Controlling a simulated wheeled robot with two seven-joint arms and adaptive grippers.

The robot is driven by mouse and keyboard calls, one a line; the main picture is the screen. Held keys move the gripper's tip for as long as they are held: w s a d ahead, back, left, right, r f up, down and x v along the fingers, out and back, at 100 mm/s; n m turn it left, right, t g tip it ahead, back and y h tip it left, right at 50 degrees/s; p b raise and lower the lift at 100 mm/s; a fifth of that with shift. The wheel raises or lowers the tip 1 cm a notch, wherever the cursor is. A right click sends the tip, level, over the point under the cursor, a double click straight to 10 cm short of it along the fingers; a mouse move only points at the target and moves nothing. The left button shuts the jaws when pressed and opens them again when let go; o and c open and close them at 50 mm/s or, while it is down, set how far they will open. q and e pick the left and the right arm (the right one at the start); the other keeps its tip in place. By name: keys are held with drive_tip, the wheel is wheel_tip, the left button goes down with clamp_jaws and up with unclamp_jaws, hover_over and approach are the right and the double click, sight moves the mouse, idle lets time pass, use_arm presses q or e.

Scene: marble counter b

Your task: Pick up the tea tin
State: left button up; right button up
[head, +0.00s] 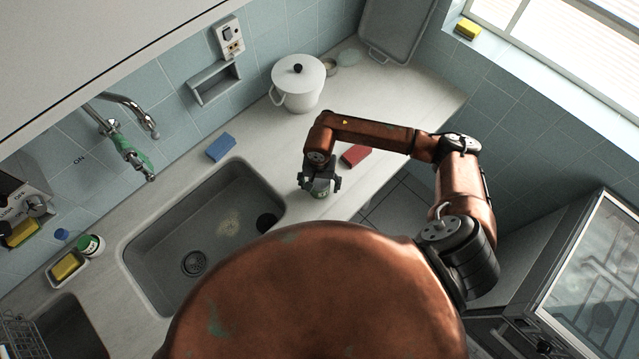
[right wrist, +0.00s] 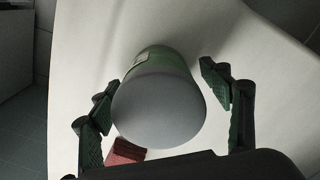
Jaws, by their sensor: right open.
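The tea tin (head: 320,188) is a green can with a pale grey lid, standing on the counter to the right of the sink. In the right wrist view the tin (right wrist: 160,105) fills the middle, its round lid facing the camera. My right gripper (head: 320,180) is above and around the tin. Its fingers (right wrist: 166,108) stand on either side of the tin, with a visible gap at the right and a narrower one at the left. The gripper is open and holds nothing. My left gripper is not in view.
A red block (head: 355,155) lies on the counter close behind the gripper; it also shows at the lower left in the wrist view (right wrist: 124,152). A white lidded pot (head: 298,88) stands farther back. A blue sponge (head: 221,147) lies by the sink (head: 150,260). The counter's front edge is near the tin.

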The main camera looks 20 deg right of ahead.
drive_tip(key=shift+c, duration=0.4)
drive_tip(key=c, duration=1.3)
drive_tip(key=shift+r, duration=0.1)
